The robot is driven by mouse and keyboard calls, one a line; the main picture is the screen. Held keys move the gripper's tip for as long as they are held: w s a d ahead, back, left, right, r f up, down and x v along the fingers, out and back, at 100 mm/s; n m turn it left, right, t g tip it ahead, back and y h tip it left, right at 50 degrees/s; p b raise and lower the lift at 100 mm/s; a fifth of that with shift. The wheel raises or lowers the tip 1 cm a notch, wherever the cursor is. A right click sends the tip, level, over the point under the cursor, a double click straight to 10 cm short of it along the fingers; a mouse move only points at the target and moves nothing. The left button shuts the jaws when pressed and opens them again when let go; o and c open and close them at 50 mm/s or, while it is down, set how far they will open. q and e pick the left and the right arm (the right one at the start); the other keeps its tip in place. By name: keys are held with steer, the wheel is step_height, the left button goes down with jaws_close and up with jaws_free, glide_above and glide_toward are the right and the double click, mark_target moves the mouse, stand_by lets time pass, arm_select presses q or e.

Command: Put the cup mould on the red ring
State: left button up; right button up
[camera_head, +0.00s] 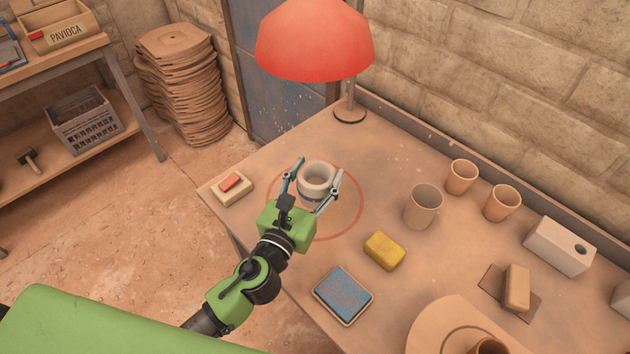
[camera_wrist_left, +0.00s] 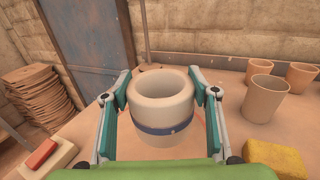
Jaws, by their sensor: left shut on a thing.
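The cup mould (camera_head: 316,178) is a pale, thick-walled round mould with a hollow top and a dark blue band low around it. It is upright, over the inside of the red ring (camera_head: 346,235) drawn on the table. I cannot tell whether its base touches the table. My left gripper (camera_head: 314,180) has one finger on each side of the mould and is shut on it. In the left wrist view the mould (camera_wrist_left: 160,87) stands between the two fingers, its blue band facing me. The fingers and palm hide part of the ring. My right gripper is not in view.
A red lamp (camera_head: 314,40) stands behind the ring. A tan cup (camera_head: 423,207), a yellow sponge (camera_head: 384,251) and a blue pad (camera_head: 343,295) lie to the right and front. A red block on a pale slab (camera_head: 232,190) is left. Two terracotta cups (camera_head: 462,177) stand farther right.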

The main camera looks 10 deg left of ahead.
mark_target(315, 172)
arm_select(q)
steer(key=w+f+b, duration=0.1)
steer(key=w+a+f, duration=0.1)
steer(key=w+f, duration=0.1)
steer(key=w+f+b, duration=0.1)
steer(key=w+f, duration=0.1)
steer(key=shift+w+a+f+b, duration=0.1)
steer(key=shift+a+f+b, duration=0.15)
steer(key=shift+b, duration=0.1)
steer(key=f+b, duration=0.2)
steer(key=f, duration=0.1)
steer(key=shift+w+a+f, duration=0.1)
steer(key=shift+w+f, duration=0.1)
steer(key=shift+w, duration=0.15)
steer(key=shift+f+b, duration=0.3)
steer(key=shift+b, duration=0.1)
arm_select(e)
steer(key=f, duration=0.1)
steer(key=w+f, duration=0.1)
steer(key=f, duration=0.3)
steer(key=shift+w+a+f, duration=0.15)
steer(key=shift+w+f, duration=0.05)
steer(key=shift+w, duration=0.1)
arm_select(q)
steer(key=shift+f, duration=0.15)
steer(key=o, duration=1.3)
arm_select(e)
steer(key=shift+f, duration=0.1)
arm_select(q)
steer(key=shift+o, duration=0.2)
